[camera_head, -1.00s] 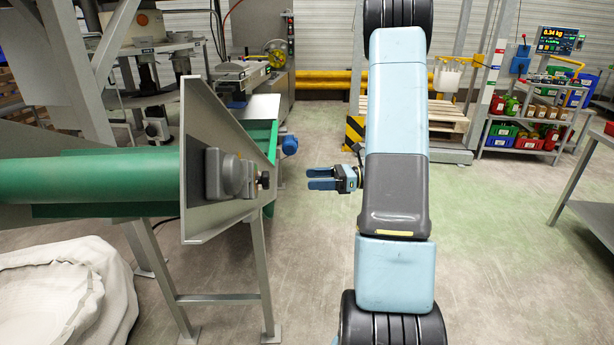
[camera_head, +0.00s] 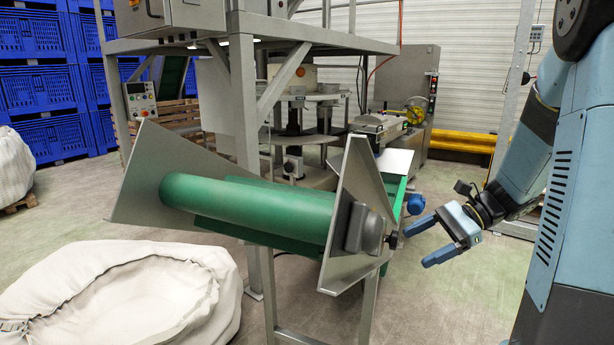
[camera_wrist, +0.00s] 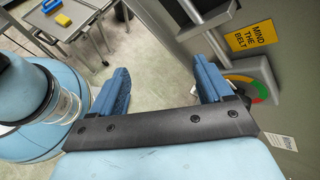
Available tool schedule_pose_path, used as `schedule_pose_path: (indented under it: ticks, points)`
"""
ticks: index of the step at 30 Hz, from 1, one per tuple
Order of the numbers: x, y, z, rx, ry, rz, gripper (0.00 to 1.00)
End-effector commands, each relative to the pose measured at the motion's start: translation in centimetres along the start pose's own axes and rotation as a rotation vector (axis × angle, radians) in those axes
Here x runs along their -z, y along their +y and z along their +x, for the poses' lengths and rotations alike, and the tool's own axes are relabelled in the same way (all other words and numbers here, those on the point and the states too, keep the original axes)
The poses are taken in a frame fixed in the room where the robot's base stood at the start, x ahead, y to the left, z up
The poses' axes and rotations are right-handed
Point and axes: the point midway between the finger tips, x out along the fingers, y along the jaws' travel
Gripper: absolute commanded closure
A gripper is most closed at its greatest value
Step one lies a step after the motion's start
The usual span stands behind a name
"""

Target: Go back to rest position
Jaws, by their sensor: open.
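My gripper (camera_head: 428,241) is at the right of the head view, on my blue arm. Its two blue fingers point left and are spread apart with nothing between them. It is to the right of the green conveyor roller (camera_head: 250,210) and its grey end plate (camera_head: 345,270), and looks apart from them. In the wrist view the two blue fingers of my gripper (camera_wrist: 160,88) stand wide apart, with bare floor between them.
A white sack (camera_head: 120,300) is at the lower left. Blue crates (camera_head: 40,90) are stacked at the back left. The wrist view shows a yellow "MIND THE BELT" sign (camera_wrist: 251,35) and a metal table (camera_wrist: 60,18). Floor is clear below my gripper.

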Motion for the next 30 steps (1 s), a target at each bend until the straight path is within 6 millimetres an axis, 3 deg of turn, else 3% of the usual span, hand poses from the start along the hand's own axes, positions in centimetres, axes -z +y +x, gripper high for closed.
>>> schedule_pose_path:
  ticks: [3, 14, 30]
  points:
    - [-2.2, 1.3, 0.6, -0.073, 0.094, -0.118, 0.21]
    - [-6.6, 5.2, 1.0, -0.272, 0.38, -0.479, 0.21]
    - [-11.6, 9.3, -1.4, -0.504, 0.834, -1.057, 0.21]
